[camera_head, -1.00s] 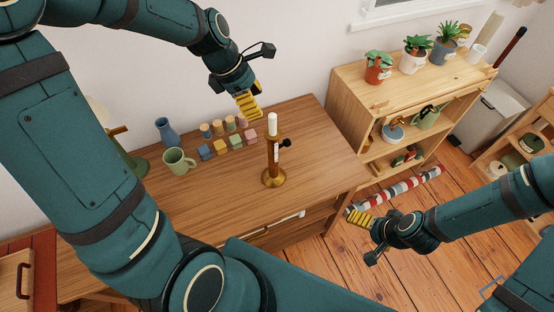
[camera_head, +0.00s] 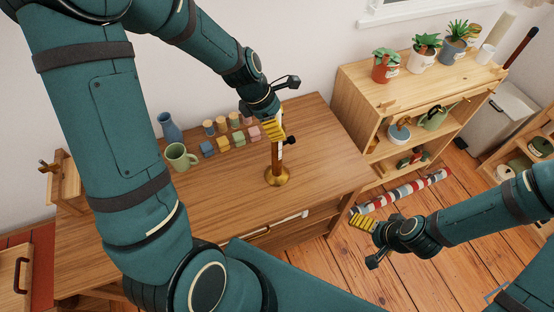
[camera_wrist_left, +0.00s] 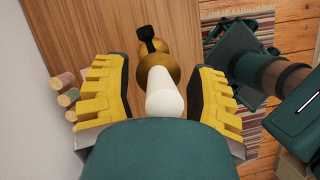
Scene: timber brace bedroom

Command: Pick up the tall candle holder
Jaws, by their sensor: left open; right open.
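The tall candle holder (camera_head: 277,158) stands upright on the wooden desk, with a brown stem, a round brass base and a dark knob on its side. My left gripper (camera_head: 272,127) is open at its top and partly hides the white candle in the head view. In the left wrist view, the white candle (camera_wrist_left: 165,98) and the brass of the holder (camera_wrist_left: 158,66) show between the spread yellow fingers (camera_wrist_left: 160,92), with gaps on both sides. My right gripper (camera_head: 361,220) is open and empty, away from the holder, beyond the desk's right edge.
On the wooden desk (camera_head: 215,210), a green mug (camera_head: 181,157), a blue vase (camera_head: 170,127) and several small coloured blocks (camera_head: 238,138) stand left of the holder. A shelf (camera_head: 375,100) with potted plants stands at the right. The desk front is clear.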

